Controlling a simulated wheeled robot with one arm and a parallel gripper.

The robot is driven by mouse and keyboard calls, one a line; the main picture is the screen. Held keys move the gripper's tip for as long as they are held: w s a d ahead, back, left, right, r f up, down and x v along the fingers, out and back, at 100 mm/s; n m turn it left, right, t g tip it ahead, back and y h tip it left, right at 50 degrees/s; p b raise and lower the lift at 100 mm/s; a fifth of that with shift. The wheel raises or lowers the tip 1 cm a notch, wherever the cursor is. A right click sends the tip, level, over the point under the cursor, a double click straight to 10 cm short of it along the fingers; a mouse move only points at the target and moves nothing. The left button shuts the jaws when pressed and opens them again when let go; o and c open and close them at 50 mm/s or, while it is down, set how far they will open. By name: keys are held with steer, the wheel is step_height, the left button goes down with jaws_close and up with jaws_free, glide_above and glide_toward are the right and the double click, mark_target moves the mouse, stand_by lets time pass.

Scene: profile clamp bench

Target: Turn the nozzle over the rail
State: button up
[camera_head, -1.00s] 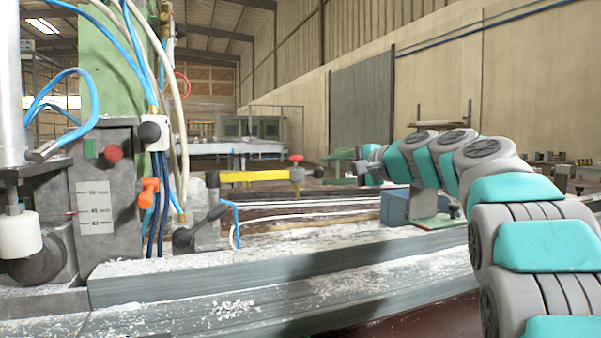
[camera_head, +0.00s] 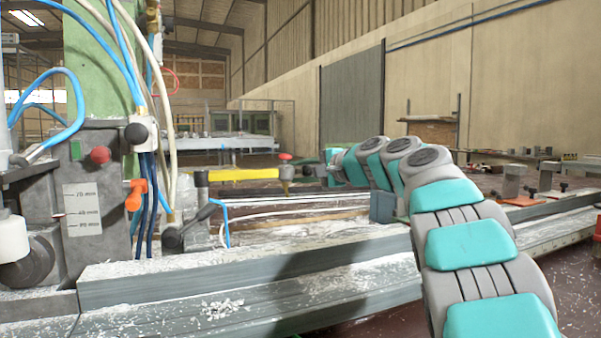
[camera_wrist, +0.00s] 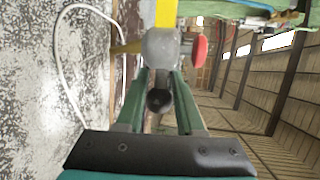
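The nozzle is a yellow arm (camera_head: 243,174) with a grey end block (camera_head: 287,173), a red knob on top and a short black ball handle (camera_head: 307,170) pointing right. It reaches out over the rail (camera_head: 245,277) from the machine on the left. In the wrist view the grey block (camera_wrist: 161,48) is straight ahead, with the black ball (camera_wrist: 159,101) between my fingers. My gripper (camera_wrist: 160,76) is open around the ball handle, with a gap on each side of it. In the head view its fingers are small and partly unclear.
The grey machine (camera_head: 100,195) stands at the left with blue and white hoses, a red button and an orange lever. A black-knobbed clamp lever (camera_head: 190,228) rises behind the rail. White shavings lie on the rail. A grey block (camera_head: 383,207) stands beneath my arm.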

jaws_close()
stand_by(1.1)
